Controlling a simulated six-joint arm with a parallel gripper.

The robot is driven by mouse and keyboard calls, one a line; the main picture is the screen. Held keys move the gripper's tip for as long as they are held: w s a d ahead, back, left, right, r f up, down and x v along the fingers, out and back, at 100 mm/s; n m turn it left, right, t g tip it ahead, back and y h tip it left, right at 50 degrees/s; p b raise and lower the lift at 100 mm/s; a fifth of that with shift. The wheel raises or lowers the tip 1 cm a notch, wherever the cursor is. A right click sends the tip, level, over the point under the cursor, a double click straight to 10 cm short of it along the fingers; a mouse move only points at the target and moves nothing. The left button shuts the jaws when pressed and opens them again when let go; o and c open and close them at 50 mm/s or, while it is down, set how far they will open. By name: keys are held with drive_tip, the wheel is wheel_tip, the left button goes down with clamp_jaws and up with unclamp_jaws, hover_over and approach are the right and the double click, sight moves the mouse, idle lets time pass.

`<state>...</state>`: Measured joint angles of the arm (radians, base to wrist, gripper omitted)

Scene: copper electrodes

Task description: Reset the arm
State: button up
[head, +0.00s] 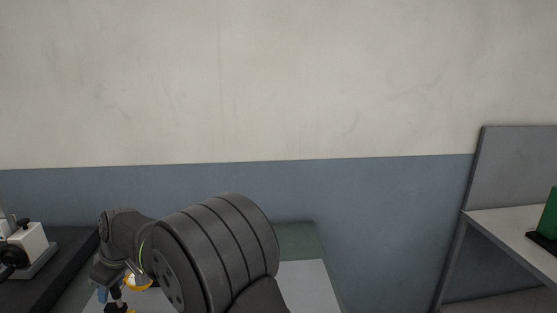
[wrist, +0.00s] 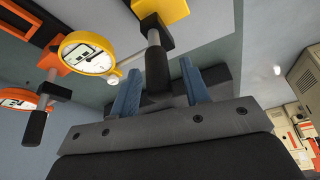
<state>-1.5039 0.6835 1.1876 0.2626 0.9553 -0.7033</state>
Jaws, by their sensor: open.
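My gripper (wrist: 161,82) is open, with its two blue fingers spread apart in the wrist view. A black cylindrical end (wrist: 156,68) of a yellow-topped device (wrist: 160,12) shows between and beyond the fingertips. I cannot tell how far it is from them, and no grip on it shows. In the head view my arm reaches down at the lower left and hides most of the table there.
A yellow-rimmed dial gauge (wrist: 88,54) and an orange-rimmed one (wrist: 19,101) are left of the fingers in the wrist view. In the head view, a white device (head: 30,240) stands at far left and a grey shelf (head: 505,222) at right. Metal cabinets (wrist: 302,75) show at the wrist view's right.

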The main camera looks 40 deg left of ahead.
drive_tip(key=shift+m, duration=0.4)
